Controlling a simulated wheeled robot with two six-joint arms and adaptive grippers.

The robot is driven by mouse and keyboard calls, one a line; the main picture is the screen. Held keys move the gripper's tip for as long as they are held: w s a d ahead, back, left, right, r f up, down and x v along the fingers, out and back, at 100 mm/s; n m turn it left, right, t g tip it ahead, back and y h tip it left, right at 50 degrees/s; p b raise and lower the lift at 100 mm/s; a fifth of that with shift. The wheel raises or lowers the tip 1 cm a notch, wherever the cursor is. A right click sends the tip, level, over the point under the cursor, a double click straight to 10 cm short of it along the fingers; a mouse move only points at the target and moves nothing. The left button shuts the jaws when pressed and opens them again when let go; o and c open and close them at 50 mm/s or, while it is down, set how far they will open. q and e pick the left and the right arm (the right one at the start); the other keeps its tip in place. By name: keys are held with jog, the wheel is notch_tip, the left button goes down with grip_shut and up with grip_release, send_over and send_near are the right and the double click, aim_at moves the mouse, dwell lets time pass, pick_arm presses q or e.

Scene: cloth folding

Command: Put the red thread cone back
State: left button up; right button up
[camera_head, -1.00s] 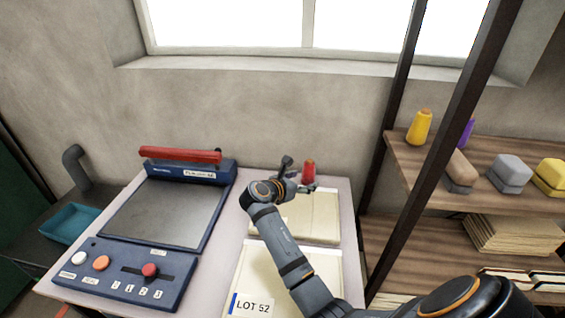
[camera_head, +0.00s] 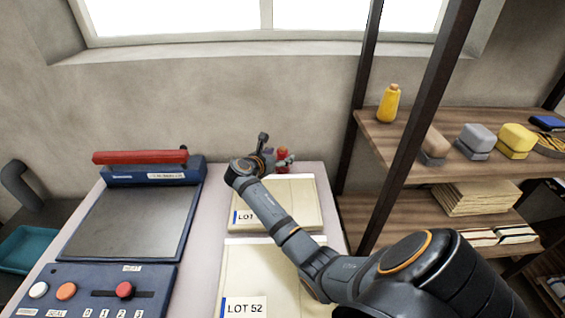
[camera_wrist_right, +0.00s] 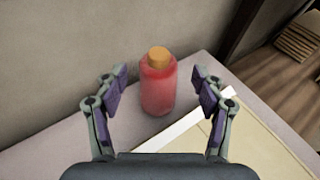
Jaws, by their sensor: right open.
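The red thread cone (camera_wrist_right: 158,92) stands upright near the table's back corner, with an orange top. It also shows in the head view (camera_head: 283,153), partly hidden by my right gripper (camera_head: 276,160). In the wrist view my right gripper (camera_wrist_right: 160,82) is open, with one finger on each side of the cone. Gaps show between the cone and both fingers. I cannot tell if the cone is fully between the fingertips in depth. My left gripper is not in view.
A wooden shelf (camera_head: 375,120) at the right holds a yellow cone (camera_head: 389,103) and several blocks behind a dark post (camera_head: 430,115). Packs labelled LOT 52 (camera_head: 262,265) lie under my right arm. A blue press (camera_head: 125,225) with a red handle fills the table's left.

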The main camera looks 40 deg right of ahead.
jog(key=x, duration=0.3)
jog(key=shift+a+f, duration=0.1)
jog(key=shift+a, duration=0.1)
jog(key=shift+c, duration=0.3)
grip_shut()
